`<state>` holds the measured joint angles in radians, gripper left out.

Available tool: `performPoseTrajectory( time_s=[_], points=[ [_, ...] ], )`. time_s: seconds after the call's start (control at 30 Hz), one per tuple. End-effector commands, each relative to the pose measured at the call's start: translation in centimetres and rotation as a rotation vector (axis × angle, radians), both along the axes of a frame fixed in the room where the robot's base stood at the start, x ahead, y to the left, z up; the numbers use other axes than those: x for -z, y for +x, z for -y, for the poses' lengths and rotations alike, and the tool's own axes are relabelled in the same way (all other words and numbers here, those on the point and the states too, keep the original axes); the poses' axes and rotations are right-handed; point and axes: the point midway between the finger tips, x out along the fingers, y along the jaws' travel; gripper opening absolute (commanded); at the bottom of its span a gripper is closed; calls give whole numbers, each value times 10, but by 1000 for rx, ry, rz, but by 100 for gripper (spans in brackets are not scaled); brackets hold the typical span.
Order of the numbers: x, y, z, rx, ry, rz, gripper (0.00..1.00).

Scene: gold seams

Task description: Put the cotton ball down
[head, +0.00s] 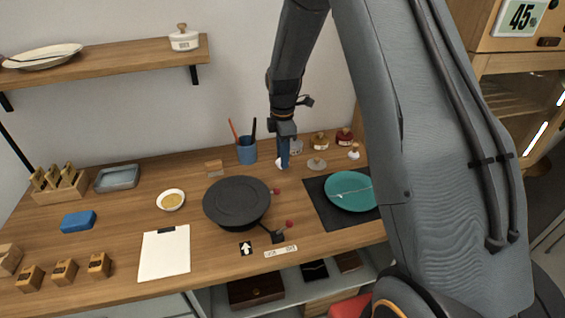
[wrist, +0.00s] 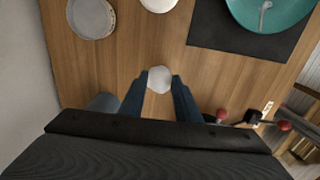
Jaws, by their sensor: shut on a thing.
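The white cotton ball (wrist: 159,79) is between the two blue fingertips of my gripper (wrist: 159,84) in the wrist view. In the head view my gripper (head: 283,160) points down over the back part of the wooden table, right of the blue cup. The cotton ball shows there as a small white patch (head: 279,162) at the left side of the fingers, partly hidden by them. My gripper is shut on it. I cannot tell how high it is above the wood.
The blue cup (head: 246,151) with pens stands left of my gripper. Small lidded pots (head: 319,141) stand to the right. A dark round pan (head: 237,203) is in front, and a teal plate (head: 351,190) lies on a black mat (head: 325,216). Bare wood lies around the gripper.

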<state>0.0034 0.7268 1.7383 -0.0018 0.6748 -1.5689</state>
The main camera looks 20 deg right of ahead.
Motion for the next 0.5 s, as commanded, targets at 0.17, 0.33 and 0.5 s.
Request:
performPoseTrajectory(
  time_s=[0.17,0.33,0.5],
  points=[
    [24,-2,-1,-2,0,-4,12],
    [34,-1,-2,-3,0,-2,12],
    [34,-1,-2,-3,0,-1,12]
  ],
)
